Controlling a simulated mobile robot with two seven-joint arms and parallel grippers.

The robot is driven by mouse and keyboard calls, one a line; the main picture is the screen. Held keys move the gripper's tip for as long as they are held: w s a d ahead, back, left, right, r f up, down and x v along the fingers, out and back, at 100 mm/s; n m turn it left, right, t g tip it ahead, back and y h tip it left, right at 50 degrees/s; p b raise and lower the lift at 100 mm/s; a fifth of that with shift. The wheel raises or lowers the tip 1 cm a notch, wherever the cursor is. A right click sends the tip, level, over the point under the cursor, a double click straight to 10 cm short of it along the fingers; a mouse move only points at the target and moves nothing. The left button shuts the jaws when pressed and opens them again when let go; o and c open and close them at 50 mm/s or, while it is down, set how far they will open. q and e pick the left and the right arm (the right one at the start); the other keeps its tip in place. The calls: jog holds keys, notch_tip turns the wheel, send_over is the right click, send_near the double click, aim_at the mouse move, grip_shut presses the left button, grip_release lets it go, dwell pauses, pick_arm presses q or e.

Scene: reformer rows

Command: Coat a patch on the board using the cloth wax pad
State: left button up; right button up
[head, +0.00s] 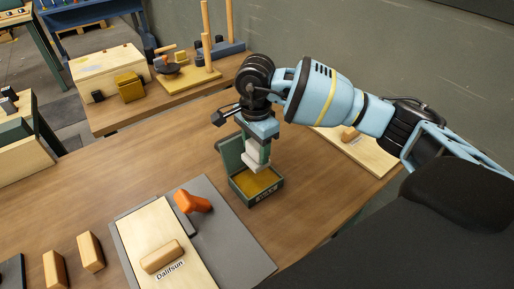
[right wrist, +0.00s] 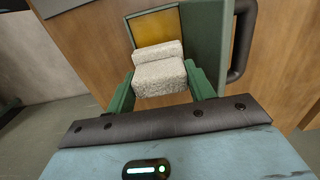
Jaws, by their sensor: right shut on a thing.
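My right gripper (head: 258,148) is shut on a whitish cloth pad (head: 253,162), held over the open green wax box (head: 266,196). Yellow wax fills the box; whether the pad touches it I cannot tell. In the right wrist view the pad (right wrist: 159,78) sits between the green fingers (right wrist: 160,92), with the yellow wax (right wrist: 157,27) beyond it. The pale board (head: 150,228), labelled "Dalifsun", lies on a grey mat (head: 232,240) nearer the front. A wooden block (head: 161,256) lies on the board, and an orange clamp-like piece (head: 192,201) is at its far edge. My left gripper is out of view.
Two wooden blocks (head: 91,252) stand at the front left of the table (head: 100,190). Another pale board (head: 370,152) lies behind my right arm. A further bench (head: 108,118) holds boxes and a pegged stand. The table left of the box is clear.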

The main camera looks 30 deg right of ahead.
aim_at(256, 164)
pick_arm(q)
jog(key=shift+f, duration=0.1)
pick_arm(e)
jog(key=shift+f, duration=0.1)
